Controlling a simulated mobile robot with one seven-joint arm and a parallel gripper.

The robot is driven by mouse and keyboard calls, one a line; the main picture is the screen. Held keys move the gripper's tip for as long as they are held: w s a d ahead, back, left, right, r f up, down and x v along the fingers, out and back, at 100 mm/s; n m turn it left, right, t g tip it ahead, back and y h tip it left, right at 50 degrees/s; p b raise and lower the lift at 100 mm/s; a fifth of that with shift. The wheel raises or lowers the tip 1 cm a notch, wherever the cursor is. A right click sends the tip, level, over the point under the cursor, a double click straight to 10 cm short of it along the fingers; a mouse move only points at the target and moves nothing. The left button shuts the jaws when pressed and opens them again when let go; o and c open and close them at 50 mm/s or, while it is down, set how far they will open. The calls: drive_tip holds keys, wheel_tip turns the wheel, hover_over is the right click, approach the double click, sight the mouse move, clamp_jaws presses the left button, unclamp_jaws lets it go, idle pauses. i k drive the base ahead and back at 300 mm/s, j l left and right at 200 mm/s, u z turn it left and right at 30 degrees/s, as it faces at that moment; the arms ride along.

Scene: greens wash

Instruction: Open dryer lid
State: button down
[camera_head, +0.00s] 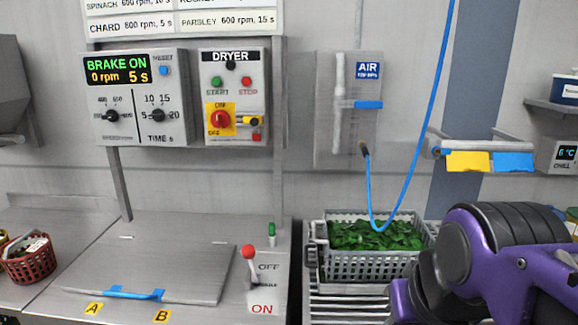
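The dryer lid (160,268) is a flat grey metal plate lying shut on the dryer top at the lower left. A blue handle (122,294) runs along its front edge, between the yellow labels A (94,308) and B (162,316). My purple and black arm fills the lower right. My gripper is outside the picture. Behind the lid, the control box shows "BRAKE ON, 0 rpm, 5 s" on its display (117,71). A red-knobbed lever (249,262) stands right of the lid, between the marks OFF and ON.
A grey basket (372,266) of leafy greens sits on a slatted rack right of the dryer. A blue hose (408,160) hangs over it. A red basket (28,265) stands at the far left.

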sight(196, 273)
drive_tip(key=j+u, duration=0.1)
drive_tip(key=u, duration=1.35)
